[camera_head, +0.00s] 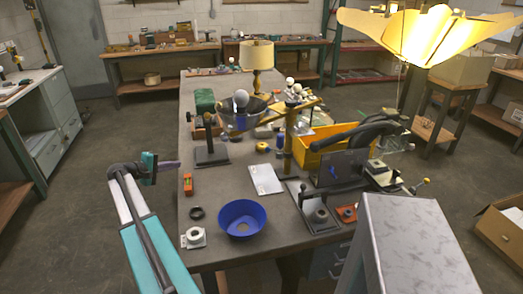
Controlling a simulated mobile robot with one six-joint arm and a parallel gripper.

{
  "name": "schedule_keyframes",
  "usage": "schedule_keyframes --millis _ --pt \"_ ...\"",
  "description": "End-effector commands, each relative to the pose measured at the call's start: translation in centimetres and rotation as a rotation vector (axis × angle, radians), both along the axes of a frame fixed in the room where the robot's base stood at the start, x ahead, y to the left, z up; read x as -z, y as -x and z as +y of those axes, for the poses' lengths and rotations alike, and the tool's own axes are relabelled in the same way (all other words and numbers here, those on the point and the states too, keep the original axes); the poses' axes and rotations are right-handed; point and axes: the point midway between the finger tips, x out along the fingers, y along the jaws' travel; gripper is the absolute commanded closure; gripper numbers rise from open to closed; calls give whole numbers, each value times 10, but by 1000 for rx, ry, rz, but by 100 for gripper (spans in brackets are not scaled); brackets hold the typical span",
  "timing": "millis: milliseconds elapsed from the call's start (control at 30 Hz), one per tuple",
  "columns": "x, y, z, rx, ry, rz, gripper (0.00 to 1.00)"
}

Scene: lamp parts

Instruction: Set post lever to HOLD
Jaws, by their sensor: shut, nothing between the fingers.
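A brass post (288,150) stands upright near the middle of the workbench, with a slanted brass arm (302,107) across its top. A separate small dark lever-like rod (303,192) rises from a grey plate near the front right of the bench. I cannot tell which part is the post lever, and no HOLD marking is readable. My gripper (176,165) is shut and empty, well to the left of the post, near the bench's left edge. It touches nothing that I can see.
On the workbench (220,180) stand a blue bowl (241,231), a white sheet (265,180), a yellow bin (325,136), a black stand (211,155) and an orange block (188,184). A lit lamp shade (425,38) hangs at upper right.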

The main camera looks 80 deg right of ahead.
Motion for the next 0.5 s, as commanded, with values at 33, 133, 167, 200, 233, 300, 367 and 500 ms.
schedule_keyframes --millis 33,133,167,200,233,300,367,500 --pt "-17 13 -19 27 29 12 100" --pt "-35 46 -42 82 67 48 100" --pt "-39 57 -47 101 77 61 100" --pt "-42 74 -53 130 84 79 100" --pt "-43 87 -57 152 91 94 100" --pt "-46 120 -66 209 101 130 100" --pt "-48 149 -72 261 111 164 100" --pt "-54 213 -83 375 132 239 100"
